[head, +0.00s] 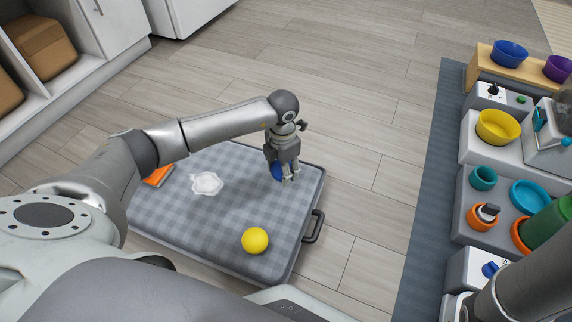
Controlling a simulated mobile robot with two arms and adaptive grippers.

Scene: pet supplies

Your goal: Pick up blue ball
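The blue ball (277,172) is on the far right part of a grey checked pet bed or mat (225,235). My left gripper (286,177) points down at the ball, with its fingers over and around the ball's right side. The fingers hide part of the ball. I cannot tell whether they are closed on it or only around it, nor whether the ball touches the mat. My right gripper is not in view; only part of my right arm shows at the lower right.
A yellow ball (255,241) and a white crumpled thing (206,184) lie on the mat. An orange item (158,175) lies at its left. A handle (314,227) sticks out on the right. Shelves with bowls (498,127) stand at the right. The wooden floor between is clear.

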